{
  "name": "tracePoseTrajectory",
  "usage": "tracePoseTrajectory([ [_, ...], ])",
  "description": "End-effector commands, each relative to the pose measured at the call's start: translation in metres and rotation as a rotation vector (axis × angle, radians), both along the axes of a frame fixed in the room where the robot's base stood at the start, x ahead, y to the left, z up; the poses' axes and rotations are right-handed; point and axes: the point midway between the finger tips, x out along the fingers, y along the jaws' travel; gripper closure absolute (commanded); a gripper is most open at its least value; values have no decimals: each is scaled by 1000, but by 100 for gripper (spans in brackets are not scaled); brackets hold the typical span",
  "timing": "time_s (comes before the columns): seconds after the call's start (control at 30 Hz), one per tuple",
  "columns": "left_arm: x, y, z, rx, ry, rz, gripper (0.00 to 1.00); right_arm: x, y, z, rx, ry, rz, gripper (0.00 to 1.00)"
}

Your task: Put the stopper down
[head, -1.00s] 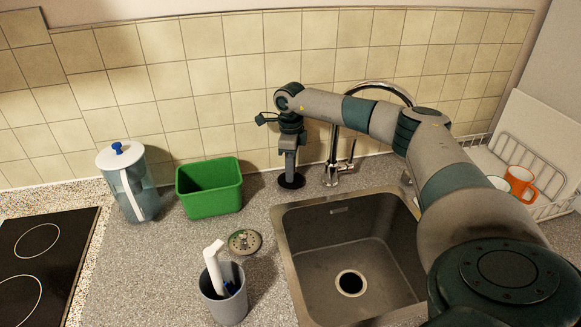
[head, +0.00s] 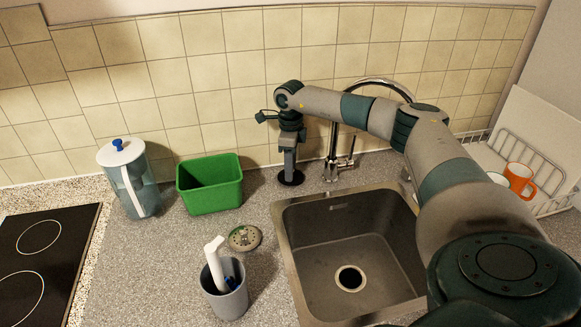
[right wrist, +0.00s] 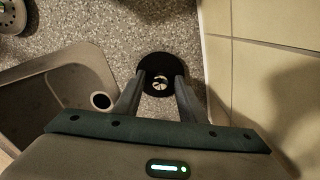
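The stopper, a black disc (head: 298,179) with a small pale metal knob, lies on the counter behind the sink's left corner, left of the tap. In the right wrist view the stopper (right wrist: 160,58) appears flat on the speckled counter. My right gripper (head: 290,165) points straight down over it. In the right wrist view the fingertips of the right gripper (right wrist: 163,80) are apart, one on each side of the knob, with a gap showing around it. The finger ends hide parts of the disc. My left gripper is not in view.
The steel sink (head: 340,240) has an open drain. The tap (head: 334,168) stands close right of the gripper; the tiled wall is close behind. A green bin (head: 210,190), a jug (head: 130,180), a round strainer (head: 245,238) and a grey cup (head: 226,295) stand left.

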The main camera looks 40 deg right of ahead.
Motion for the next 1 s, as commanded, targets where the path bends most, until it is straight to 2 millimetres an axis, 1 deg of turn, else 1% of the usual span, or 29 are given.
tracePoseTrajectory([
  [0.03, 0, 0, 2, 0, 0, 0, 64, 0, 0, 3, 0, 0, 0, 63],
  [0.13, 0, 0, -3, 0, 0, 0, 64, 0, 0, 7, 0, -1, 0, 63],
  [0.27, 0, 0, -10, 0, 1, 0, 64, 1, 0, 21, 0, -3, 0, 63],
  [0.37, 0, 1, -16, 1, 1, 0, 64, 1, 0, 37, 0, -5, 0, 63],
  [0.6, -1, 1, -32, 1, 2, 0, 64, 1, 0, 81, 1, -4, 0, 63],
  [0.73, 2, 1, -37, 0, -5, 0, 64, 1, 0, 102, 0, -4, 1, 63],
  [0.83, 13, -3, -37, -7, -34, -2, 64, 1, 0, 111, 0, -2, 1, 63],
  [0.9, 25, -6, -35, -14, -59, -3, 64, 1, 0, 117, 0, -1, 1, 63],
  [1.0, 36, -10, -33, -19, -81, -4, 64, 0, 0, 121, 0, -1, 1, 63],
])
